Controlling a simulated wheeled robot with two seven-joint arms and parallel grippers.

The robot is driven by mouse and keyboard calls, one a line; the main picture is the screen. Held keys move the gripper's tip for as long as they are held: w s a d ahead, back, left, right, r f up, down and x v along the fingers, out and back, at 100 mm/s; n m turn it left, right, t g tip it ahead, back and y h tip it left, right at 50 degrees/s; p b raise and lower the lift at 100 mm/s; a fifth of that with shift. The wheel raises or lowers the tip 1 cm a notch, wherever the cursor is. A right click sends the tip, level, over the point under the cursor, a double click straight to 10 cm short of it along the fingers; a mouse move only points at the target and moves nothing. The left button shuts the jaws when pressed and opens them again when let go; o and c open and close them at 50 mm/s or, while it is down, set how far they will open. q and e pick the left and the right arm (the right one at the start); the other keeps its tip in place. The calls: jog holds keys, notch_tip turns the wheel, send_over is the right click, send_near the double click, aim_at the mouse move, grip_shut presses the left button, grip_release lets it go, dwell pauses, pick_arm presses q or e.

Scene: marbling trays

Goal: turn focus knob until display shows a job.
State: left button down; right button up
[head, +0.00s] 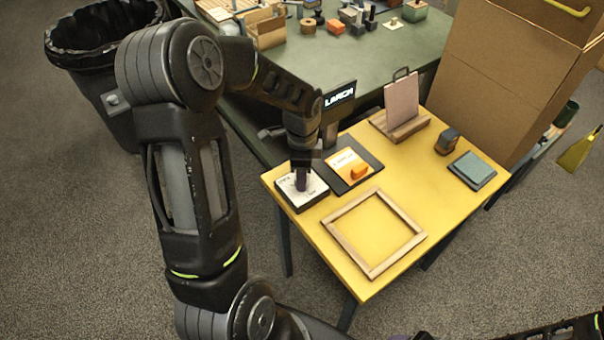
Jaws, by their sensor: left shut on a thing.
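The focus knob is a dark, purplish piece (301,184) standing on a dark box with a white dial face (290,192) at the yellow table's left corner. My left gripper (302,165) points down from above and is shut on the knob, hiding most of it. The dial carries small lettering too small to read. The display (341,96) is a black screen behind, with white letters that look like "LARCH"; my arm is close to its left end. My right gripper is not in view.
On the yellow table (448,225) are a wooden frame (420,236), a dark board with an orange card (350,163), a wooden stand with a pinkish panel (402,98), a small dark block (447,141) and a grey-green pad (472,169). A cardboard box (490,75) stands behind.

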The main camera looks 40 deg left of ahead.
pick_arm(q)
jog(key=c, duration=0.9)
grip_release()
jog(key=shift+c, duration=0.2)
notch_tip(320, 180, up, 8)
jog(key=shift+f, duration=0.1)
jog(key=shift+s, duration=0.1)
